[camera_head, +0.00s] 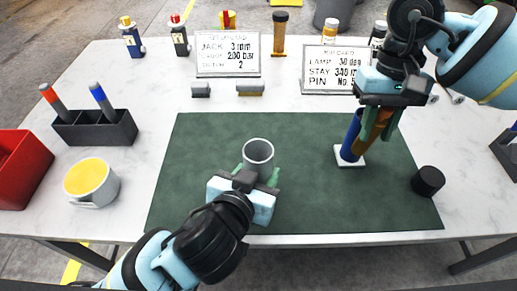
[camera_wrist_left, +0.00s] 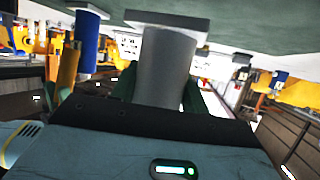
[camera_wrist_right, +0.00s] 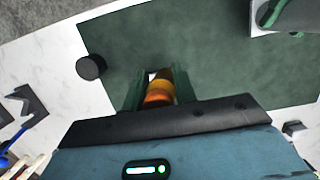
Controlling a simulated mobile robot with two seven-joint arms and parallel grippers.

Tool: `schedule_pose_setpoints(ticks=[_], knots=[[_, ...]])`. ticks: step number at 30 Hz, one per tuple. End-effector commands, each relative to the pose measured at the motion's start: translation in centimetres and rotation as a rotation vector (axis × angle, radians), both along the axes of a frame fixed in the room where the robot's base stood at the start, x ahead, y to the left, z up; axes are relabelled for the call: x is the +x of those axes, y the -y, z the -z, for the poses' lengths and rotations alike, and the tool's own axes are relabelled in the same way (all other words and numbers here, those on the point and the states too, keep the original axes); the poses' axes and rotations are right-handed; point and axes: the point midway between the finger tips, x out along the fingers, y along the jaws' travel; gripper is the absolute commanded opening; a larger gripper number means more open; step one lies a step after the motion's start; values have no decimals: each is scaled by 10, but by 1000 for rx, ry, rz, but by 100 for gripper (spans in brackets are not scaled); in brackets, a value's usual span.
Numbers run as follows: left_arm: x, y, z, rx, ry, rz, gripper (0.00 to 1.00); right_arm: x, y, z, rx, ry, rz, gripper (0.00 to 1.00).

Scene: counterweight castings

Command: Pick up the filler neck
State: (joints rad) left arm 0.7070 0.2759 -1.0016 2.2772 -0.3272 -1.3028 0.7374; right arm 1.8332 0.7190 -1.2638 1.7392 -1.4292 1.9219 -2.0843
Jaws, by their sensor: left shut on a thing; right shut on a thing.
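A grey open-topped tube (camera_head: 258,150) stands at the front of the green mat (camera_head: 205,150); I take it for the filler neck. In the left wrist view the tube (camera_wrist_left: 166,65) has a pale square flange (camera_wrist_left: 168,20). My left gripper (camera_head: 258,174) is shut on the tube, a finger on each side. My right gripper (camera_head: 380,118) is shut on an orange-brown cylinder (camera_head: 370,136), which tilts close to a blue tube (camera_head: 351,135) on a white square base. The cylinder's end shows orange in the right wrist view (camera_wrist_right: 160,92). Whether cylinder and blue tube touch is unclear.
A black cylinder (camera_head: 428,181) stands near the mat's right edge. A cup with yellow contents (camera_head: 91,183), a pen holder (camera_head: 95,128) and a red bin (camera_head: 20,168) are at the left. Two signs (camera_head: 228,54) stand behind.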

Motion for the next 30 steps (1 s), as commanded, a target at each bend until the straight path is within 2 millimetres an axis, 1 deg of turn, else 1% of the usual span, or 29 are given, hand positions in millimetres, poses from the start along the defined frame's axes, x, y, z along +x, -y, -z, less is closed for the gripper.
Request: schedule_pose_setpoints(ticks=[1,6,12,24,30], knots=[[-10,1,-2,-6,0,2,11,0,0,0,0,0,0,4],[-33,1,-4,-4,1,2,11,0,0,0,0,0,0,4],[-45,0,-5,-1,3,1,11,0,0,1,0,-1,0,4],[-47,0,-6,-1,3,1,11,0,0,1,0,-1,0,4],[-41,1,-5,-1,4,0,11,0,0,0,0,0,0,4]])
